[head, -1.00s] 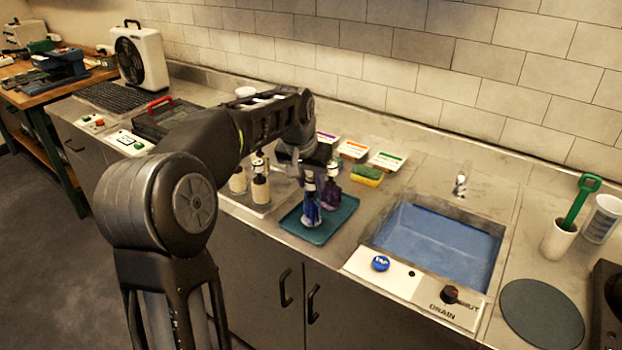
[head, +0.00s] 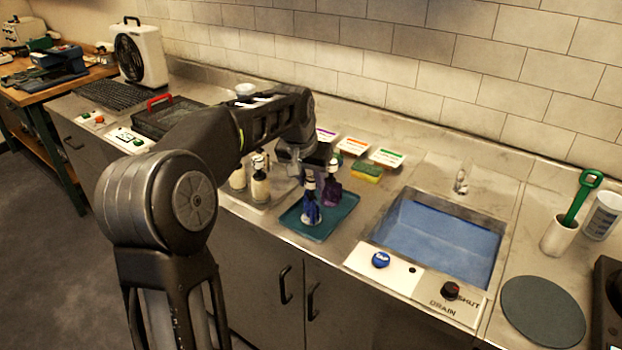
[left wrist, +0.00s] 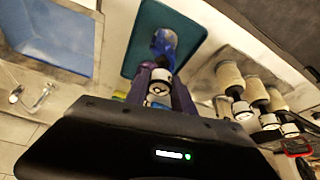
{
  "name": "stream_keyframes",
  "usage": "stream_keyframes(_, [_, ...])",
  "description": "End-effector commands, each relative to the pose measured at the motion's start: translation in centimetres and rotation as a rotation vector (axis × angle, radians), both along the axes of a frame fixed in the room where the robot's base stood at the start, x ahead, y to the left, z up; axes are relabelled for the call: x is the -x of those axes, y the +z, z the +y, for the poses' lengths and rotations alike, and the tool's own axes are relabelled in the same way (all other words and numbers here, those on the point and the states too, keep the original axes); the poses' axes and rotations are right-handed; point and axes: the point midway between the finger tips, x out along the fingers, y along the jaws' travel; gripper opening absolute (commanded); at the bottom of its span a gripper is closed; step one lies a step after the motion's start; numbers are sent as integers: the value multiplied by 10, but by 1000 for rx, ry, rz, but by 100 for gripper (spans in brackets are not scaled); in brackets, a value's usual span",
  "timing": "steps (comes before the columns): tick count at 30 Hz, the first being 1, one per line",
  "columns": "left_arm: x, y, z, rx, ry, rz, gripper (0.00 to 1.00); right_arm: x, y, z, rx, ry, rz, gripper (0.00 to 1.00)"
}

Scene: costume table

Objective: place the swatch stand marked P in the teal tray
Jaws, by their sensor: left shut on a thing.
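The teal tray (head: 345,228) lies on the counter left of the sink. A blue swatch stand (head: 311,206) with a pale top is upright over the tray; I cannot tell if its base touches it. A purple stand (head: 331,194) is just behind it. My left gripper (head: 308,168) is above the tray and appears shut on the blue stand's top. In the left wrist view the blue stand (left wrist: 163,43) lies beyond the fingers (left wrist: 160,88), with the teal tray (left wrist: 140,45) behind it. No letter P is legible. My right gripper is not in view.
Several cream stands (head: 260,187) are on a tray left of the teal one. A yellow-green sponge (head: 367,172) and small labelled boxes (head: 386,157) lie behind. The blue sink basin (head: 440,238) is to the right. The teal tray's right part is bare.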

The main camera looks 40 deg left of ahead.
Motion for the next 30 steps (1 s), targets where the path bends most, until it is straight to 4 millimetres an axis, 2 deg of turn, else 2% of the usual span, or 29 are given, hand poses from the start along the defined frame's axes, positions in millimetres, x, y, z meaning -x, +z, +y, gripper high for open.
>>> stream_keyframes(11, [0,-2,0,0,0,-1,0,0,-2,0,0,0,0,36])
stream_keyframes(12, [0,-2,0,0,0,-1,33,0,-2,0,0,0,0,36])
stream_keyframes(20, [0,-2,0,0,0,0,54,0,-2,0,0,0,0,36])
stream_keyframes(26, [0,-3,0,0,0,2,56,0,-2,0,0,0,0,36])
stream_keyframes(30, [0,-3,0,0,0,2,68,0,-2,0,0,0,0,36])
